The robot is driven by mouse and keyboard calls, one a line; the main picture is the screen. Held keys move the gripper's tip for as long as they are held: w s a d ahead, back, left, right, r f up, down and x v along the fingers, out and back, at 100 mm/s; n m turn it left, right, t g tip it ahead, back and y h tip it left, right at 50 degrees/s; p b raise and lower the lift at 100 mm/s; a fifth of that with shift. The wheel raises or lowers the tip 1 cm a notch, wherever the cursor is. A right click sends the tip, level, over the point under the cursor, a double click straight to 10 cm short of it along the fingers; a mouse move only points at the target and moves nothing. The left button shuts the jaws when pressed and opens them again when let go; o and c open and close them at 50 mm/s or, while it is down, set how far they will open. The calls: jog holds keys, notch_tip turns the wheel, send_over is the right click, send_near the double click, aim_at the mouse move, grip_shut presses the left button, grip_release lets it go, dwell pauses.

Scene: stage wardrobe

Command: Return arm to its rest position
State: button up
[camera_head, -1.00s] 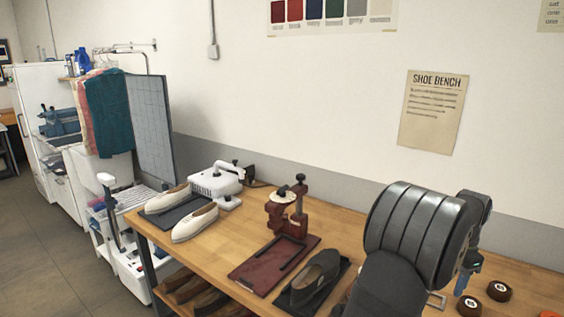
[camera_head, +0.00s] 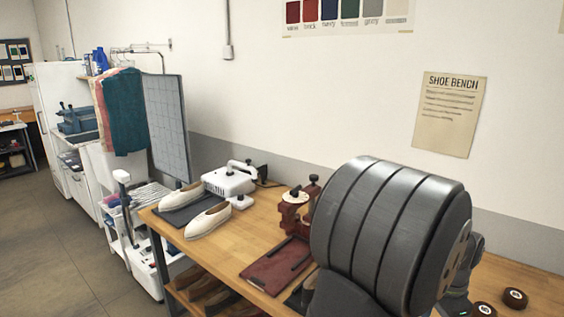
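My arm (camera_head: 390,230) fills the lower right of the head view as large dark grey ribbed links, close to the camera and in front of the wooden bench. A smaller grey link (camera_head: 462,268) shows behind it at the right. My gripper's fingers do not show; they are hidden behind the arm or outside the picture. I cannot see whether anything is held.
The wooden bench (camera_head: 262,226) carries a pair of cream shoes (camera_head: 208,221), a white machine (camera_head: 229,182), a dark red press (camera_head: 293,212) and brown round tins (camera_head: 514,298). A white cart (camera_head: 146,278) stands left; the floor (camera_head: 62,250) beyond is clear.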

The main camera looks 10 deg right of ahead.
jog(key=w+a+f, duration=0.1)
jog(key=w+f, duration=0.3)
jog(key=w, duration=0.2)
jog(key=shift+w+a, duration=0.35)
jog(key=shift+a, duration=0.05)
